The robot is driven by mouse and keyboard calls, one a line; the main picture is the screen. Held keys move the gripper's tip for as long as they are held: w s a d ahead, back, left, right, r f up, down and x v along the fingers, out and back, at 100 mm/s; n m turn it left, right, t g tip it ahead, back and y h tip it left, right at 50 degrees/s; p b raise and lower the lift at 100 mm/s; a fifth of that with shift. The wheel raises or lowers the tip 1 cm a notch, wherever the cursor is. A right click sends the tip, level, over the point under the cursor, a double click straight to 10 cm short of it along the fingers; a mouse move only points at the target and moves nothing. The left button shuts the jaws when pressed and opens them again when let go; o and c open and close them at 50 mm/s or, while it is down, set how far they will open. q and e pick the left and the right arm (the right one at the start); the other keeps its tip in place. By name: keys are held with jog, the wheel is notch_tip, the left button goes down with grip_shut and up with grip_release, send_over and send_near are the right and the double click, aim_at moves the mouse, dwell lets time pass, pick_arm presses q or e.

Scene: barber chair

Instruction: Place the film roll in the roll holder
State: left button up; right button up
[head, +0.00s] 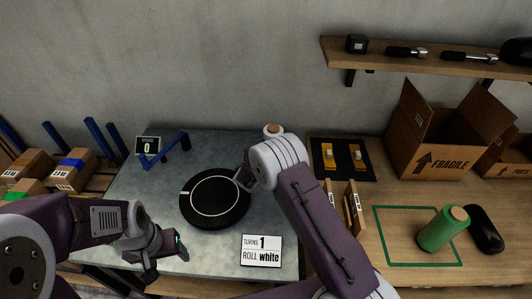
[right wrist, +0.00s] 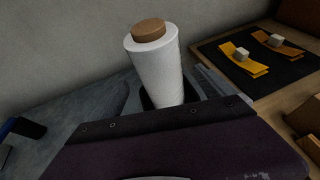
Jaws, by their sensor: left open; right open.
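The white film roll (head: 273,131) with a brown core shows just above my right arm in the head view. In the right wrist view the roll (right wrist: 160,75) stands upright, slightly tilted in the picture, beyond my purple gripper body; its lower end sits at a dark opening with grey pieces either side. I cannot tell whether that is the roll holder. My right gripper is open; its fingertips are not clear. A green roll (head: 443,228) stands tilted on the wooden table at right. My left gripper (head: 168,256) is open and empty at the grey table's front left.
A black turntable disc (head: 214,198) lies on the grey table (head: 130,190). A sign (head: 262,250) reads turns 1, roll white; a counter (head: 148,145) reads 0. A black case (head: 484,229) and an open carton (head: 432,130) stand at right. A shelf (head: 430,60) hangs above.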

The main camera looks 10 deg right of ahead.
jog(key=v, duration=0.6)
jog(key=s+d+m+g+h, duration=0.1)
jog(key=s+d+m+g, duration=0.4)
jog(key=s, duration=0.3)
jog(key=s+d+m+g, duration=0.3)
jog(key=s+d+m, duration=0.3)
jog(key=s+m, duration=0.1)
jog(key=s+a+m+g+y, duration=0.1)
jog(key=s+a+m+y, duration=0.2)
jog(key=s+m, duration=0.4)
jog(key=s+a+m+g+y, duration=0.1)
jog(key=s+a+m+y, duration=0.3)
jog(key=s+m, duration=0.4)
jog(key=m, duration=0.3)
jog(key=shift+s+a+m+g+y, duration=0.2)
jog(key=shift+s+m+g+y, duration=0.1)
jog(key=shift+s+y, duration=0.1)
